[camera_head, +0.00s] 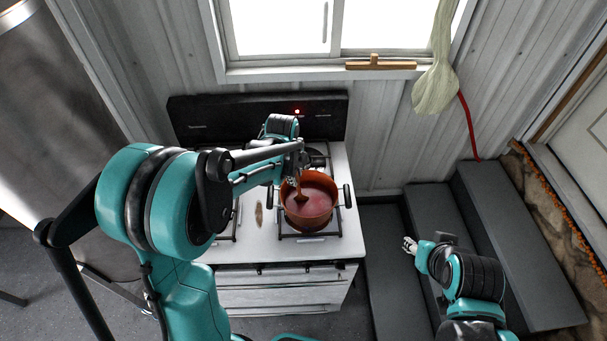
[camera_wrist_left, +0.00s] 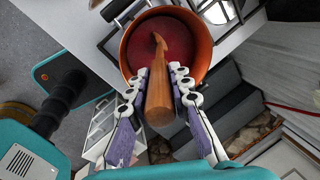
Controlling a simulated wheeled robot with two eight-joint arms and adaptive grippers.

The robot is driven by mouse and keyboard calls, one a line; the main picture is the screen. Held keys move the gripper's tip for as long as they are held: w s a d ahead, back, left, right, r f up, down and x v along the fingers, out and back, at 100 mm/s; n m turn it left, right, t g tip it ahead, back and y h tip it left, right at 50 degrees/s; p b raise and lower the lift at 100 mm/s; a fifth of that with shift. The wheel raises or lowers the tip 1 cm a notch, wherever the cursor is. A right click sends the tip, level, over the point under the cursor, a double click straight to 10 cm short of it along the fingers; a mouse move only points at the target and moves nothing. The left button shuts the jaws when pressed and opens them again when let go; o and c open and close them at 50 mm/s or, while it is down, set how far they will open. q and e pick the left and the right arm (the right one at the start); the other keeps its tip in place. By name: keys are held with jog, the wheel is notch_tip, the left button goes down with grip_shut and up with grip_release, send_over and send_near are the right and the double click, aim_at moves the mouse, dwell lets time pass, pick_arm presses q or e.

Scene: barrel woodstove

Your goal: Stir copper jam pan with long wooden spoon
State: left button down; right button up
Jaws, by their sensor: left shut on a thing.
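The copper jam pan (camera_head: 318,216) stands on the right side of the white stove top, with dark red contents inside. In the left wrist view the pan (camera_wrist_left: 206,47) shows its orange rim around the red surface. The long wooden spoon (camera_wrist_left: 159,95) points from the gripper down into the pan; its far end is over or in the red contents. My left gripper (camera_head: 299,170) is above the pan's back left rim, shut on the spoon's handle. It also shows in the left wrist view (camera_wrist_left: 160,88). My right gripper (camera_head: 409,245) is away from the pan, over the grey steps, its finger state too small to tell.
The white stove (camera_head: 252,225) has a dark back panel (camera_head: 205,122) below the window. Grey steps (camera_head: 480,230) lie to the right of the stove. A pale hanging bundle (camera_head: 436,88) with a red strap is by the window. A large metal cylinder (camera_head: 45,100) stands at the left.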

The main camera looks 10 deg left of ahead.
pick_arm(q)
jog(key=d, duration=0.1)
jog(key=s+d+b, duration=0.1)
jog(key=shift+s+d+b, duration=0.1)
jog(key=shift+d+b, duration=0.2)
jog(key=shift+d, duration=0.1)
dwell(1.0)
